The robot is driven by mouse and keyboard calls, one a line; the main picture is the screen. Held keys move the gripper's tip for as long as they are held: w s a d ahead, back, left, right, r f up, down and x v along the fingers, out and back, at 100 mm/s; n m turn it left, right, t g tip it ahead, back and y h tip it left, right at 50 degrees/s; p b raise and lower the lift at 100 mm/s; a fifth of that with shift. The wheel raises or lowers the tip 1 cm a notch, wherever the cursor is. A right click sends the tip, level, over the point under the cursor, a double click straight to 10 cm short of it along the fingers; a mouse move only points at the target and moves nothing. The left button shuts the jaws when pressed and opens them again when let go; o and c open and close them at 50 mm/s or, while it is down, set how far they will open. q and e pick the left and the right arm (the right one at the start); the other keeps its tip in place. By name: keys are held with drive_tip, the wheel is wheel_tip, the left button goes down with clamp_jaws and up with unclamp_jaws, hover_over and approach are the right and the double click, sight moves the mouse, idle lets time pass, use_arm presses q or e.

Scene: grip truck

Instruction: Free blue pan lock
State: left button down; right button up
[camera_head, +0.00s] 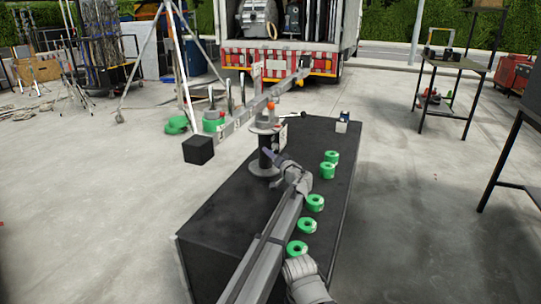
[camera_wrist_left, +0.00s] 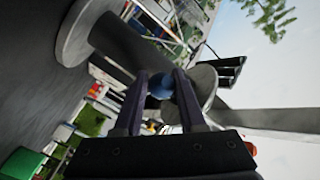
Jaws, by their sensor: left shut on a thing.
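The blue pan lock (camera_wrist_left: 160,87) is a small round blue knob, seen between the two dark fingers of my left gripper (camera_wrist_left: 162,88) in the left wrist view. The fingers are shut on it, close below a round grey disc (camera_wrist_left: 203,84). In the head view my left gripper (camera_head: 269,155) reaches the dark column of the pan head (camera_head: 265,145), which stands on a round grey base (camera_head: 262,167). The lock itself is hidden there.
The pan head stands on a long black case (camera_head: 225,215). Several green tape rolls (camera_head: 315,202) lie along its right side. A truck (camera_head: 284,58) and side tables (camera_head: 448,66) stand farther off.

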use_arm(q)
drive_tip(key=shift+a, duration=0.1)
drive_tip(key=shift+f+n+t+b, duration=0.3)
drive_tip(key=shift+f+b, duration=0.15)
drive_tip(key=shift+b, duration=0.9)
drive_tip(key=shift+r+n, duration=0.1)
drive_tip(key=shift+n, duration=0.2)
drive_tip(key=c, duration=0.6)
unclamp_jaws()
